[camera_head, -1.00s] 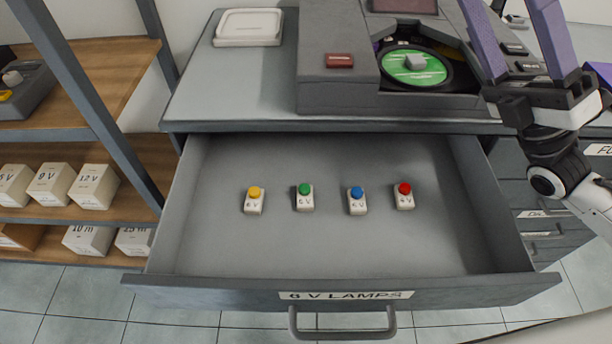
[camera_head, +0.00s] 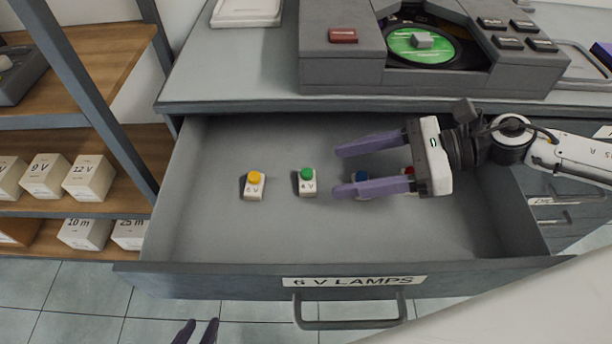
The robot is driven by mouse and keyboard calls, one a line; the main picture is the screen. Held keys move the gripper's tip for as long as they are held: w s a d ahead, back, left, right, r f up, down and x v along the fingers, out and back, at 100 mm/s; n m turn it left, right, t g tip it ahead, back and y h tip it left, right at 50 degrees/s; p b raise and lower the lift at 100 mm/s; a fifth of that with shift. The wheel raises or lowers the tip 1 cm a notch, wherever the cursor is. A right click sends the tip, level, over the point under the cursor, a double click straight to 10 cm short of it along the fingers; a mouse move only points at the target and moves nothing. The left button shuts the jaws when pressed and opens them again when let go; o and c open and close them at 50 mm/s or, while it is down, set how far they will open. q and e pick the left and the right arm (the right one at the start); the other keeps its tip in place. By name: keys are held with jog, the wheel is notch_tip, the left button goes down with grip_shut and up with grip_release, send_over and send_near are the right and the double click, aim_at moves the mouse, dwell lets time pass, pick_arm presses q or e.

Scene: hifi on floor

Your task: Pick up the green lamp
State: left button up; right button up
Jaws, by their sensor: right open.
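The green lamp (camera_head: 307,183) stands in the open drawer (camera_head: 230,235), a white block marked 6 V with a green cap. My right gripper (camera_head: 338,171) is open and empty over the drawer, its purple fingers pointing left. Its fingertips are a little to the right of the green lamp and apart from it. The blue lamp (camera_head: 362,178) and the red lamp (camera_head: 410,170) are partly hidden by this gripper. The yellow lamp (camera_head: 254,186) stands to the left of the green one. My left gripper (camera_head: 196,333) shows only its parted fingertips at the bottom edge, in front of the drawer.
The drawer front carries a 6 V LAMPS label (camera_head: 354,282) and a handle (camera_head: 350,324). A grey device with a green disc (camera_head: 420,45) stands on the cabinet top. Shelves with white boxes (camera_head: 88,178) are at the left. The drawer's left part is free around the lamps.

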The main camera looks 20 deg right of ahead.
aim_at(308, 177)
jog(key=p+x, duration=0.2)
jog(key=x, duration=0.3)
jog(key=shift+w+a, duration=0.15)
jog(key=shift+a, duration=0.25)
jog(key=shift+a+f, duration=0.25)
jog(key=shift+f, duration=0.05)
jog(key=shift+c, duration=0.3)
jog(key=c, duration=1.1)
